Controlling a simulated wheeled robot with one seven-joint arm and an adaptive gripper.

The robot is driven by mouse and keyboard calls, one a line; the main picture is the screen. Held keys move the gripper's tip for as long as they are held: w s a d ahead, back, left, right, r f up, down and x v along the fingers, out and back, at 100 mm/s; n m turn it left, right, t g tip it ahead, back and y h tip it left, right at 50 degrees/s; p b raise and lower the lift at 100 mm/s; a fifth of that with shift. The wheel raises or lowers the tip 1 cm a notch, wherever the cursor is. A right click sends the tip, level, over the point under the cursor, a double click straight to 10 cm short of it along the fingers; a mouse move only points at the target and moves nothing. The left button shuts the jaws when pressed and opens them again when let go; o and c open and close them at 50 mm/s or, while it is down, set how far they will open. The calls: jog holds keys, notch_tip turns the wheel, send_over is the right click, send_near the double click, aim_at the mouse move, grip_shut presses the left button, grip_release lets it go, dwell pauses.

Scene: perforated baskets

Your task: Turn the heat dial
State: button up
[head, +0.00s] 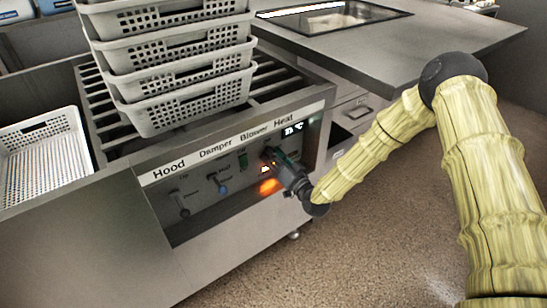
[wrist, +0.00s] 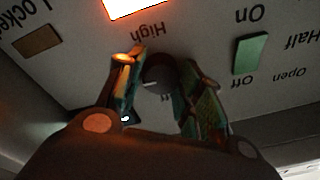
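The heat dial (wrist: 160,76) is a dark round knob on the grey panel. In the wrist view it sits between the two fingertips of my gripper (wrist: 157,78), near the word "High". The fingers stand apart, one on each side of the dial; whether they press on it is unclear. In the head view my gripper (head: 275,163) is at the panel below the "Heat" label, and it hides most of the dial. An orange light (head: 270,186) glows just below it and shows bright in the wrist view (wrist: 137,5).
Stacked white perforated baskets (head: 185,80) stand above the panel. A grey table (head: 400,55) lies behind my arm.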

jog(key=o, duration=0.3)
jog(key=shift+w+d, duration=0.1)
jog(key=shift+d, duration=0.05)
jog(key=shift+o, duration=0.3)
jog(key=v, duration=1.2)
